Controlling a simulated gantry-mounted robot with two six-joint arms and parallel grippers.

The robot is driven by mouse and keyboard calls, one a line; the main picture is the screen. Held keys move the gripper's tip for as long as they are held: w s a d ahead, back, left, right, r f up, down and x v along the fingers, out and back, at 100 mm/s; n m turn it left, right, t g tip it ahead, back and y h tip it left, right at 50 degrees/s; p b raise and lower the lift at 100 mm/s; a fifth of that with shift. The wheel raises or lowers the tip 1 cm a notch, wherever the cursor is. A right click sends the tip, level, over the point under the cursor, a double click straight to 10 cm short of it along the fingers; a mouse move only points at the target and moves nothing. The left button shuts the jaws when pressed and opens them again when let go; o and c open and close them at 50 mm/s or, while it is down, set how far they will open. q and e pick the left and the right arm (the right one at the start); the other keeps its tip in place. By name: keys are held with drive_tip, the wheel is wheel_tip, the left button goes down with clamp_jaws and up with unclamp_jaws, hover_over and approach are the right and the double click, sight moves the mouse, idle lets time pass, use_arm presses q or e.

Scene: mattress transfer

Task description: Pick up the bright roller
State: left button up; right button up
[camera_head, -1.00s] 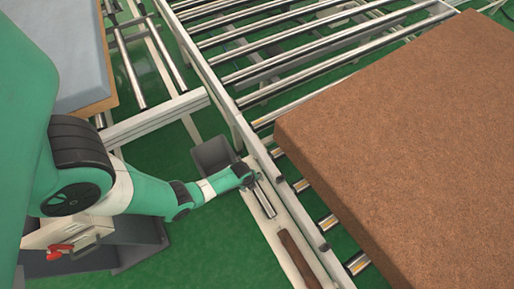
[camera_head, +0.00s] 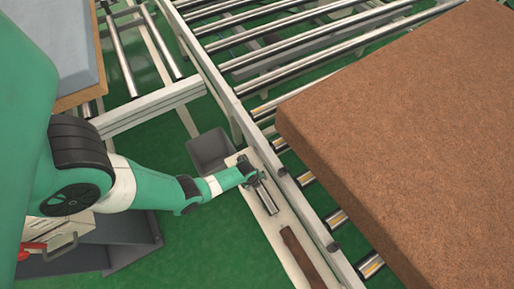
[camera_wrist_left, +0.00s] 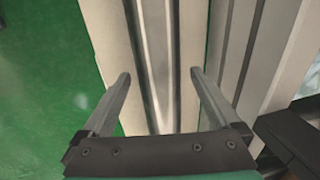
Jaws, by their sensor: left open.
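The bright roller (camera_head: 270,203) is a short, shiny metal cylinder. It lies on a narrow pale ledge (camera_head: 283,222) beside the conveyor frame. In the left wrist view the bright roller (camera_wrist_left: 157,45) runs lengthwise between my two fingers. My left gripper (camera_wrist_left: 160,76) is open, with one finger on each side of the roller and nothing gripped. In the head view my left gripper (camera_head: 255,183) is over the roller's far end and hides it. I cannot tell whether the fingers touch the roller.
A brown, rusty-looking roller (camera_head: 300,255) lies nearer on the same ledge. A grey bin (camera_head: 208,152) stands beside the ledge's far end. The conveyor rail (camera_head: 290,190) runs close along the right, with a large brown mattress (camera_head: 400,130) beyond it. Green floor shows left of the ledge.

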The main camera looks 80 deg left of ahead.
use_arm(q)
clamp_jaws()
idle(0.4)
drive_tip(key=shift+r, duration=0.2)
drive_tip(key=shift+r+p, duration=0.3)
wheel_tip(320, 180, up, 3)
drive_tip(key=shift+f+p, duration=0.15)
drive_tip(key=shift+p, duration=0.75)
drive_tip(key=s+d+r+p, duration=0.5)
drive_tip(key=d+r+p, duration=0.4)
drive_tip(key=d, duration=0.4)
drive_tip(key=shift+s+r+p, duration=0.2)
drive_tip(key=shift+p, duration=0.4)
